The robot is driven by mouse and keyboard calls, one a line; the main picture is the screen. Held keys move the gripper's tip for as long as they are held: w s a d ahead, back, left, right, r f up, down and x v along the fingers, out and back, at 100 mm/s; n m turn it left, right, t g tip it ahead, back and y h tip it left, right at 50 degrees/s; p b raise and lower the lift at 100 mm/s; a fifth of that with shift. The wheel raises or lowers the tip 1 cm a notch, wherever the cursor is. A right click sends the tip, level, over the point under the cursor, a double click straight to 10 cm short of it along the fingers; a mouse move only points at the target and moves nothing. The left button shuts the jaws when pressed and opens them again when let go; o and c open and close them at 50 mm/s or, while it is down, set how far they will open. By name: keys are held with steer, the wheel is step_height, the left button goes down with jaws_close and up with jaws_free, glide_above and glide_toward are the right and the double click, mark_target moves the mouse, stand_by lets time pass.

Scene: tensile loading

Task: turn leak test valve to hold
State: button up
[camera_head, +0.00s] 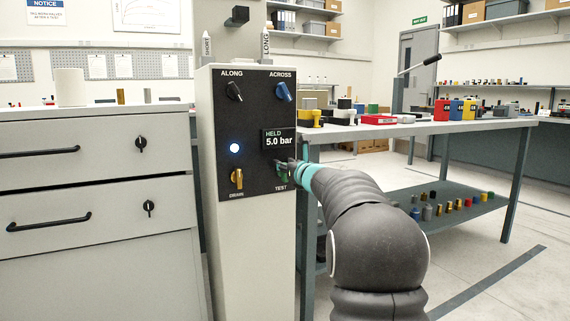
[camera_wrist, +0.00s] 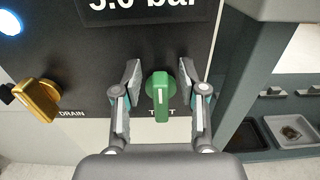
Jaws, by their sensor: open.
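The leak test valve is a green knob (camera_wrist: 160,97) above the TEST label on the black panel (camera_head: 256,125). In the wrist view its handle points straight down. My gripper (camera_wrist: 160,82) is open, with one finger on each side of the green knob and a gap on both sides. In the head view my gripper (camera_head: 284,170) is at the panel's lower right and partly covers the knob. The display (camera_head: 278,138) above it reads HELD 5.0 bar.
A gold DRAIN valve (camera_head: 237,178) sits left of the green knob, under a lit blue-white lamp (camera_head: 234,148). A black ALONG knob (camera_head: 234,91) and a blue ACROSS knob (camera_head: 283,92) are higher up. A workbench (camera_head: 400,130) stands to the right and a drawer cabinet (camera_head: 90,240) to the left.

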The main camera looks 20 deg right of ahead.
steer(key=shift+w, duration=0.15)
jaws_close()
stand_by(0.4)
steer(key=shift+d+f+m+p, duration=0.5)
steer(key=shift+m+p, duration=0.5)
steer(key=shift+m, duration=2)
steer(key=shift+d+f+m+p, duration=0.5)
steer(key=shift+m+p, duration=0.55)
steer(key=shift+m, duration=1.95)
steer(key=shift+d+f+m+p, duration=0.45)
steer(key=shift+m+p, duration=0.55)
steer(key=shift+m, duration=2)
steer(key=shift+a+f, duration=0.1)
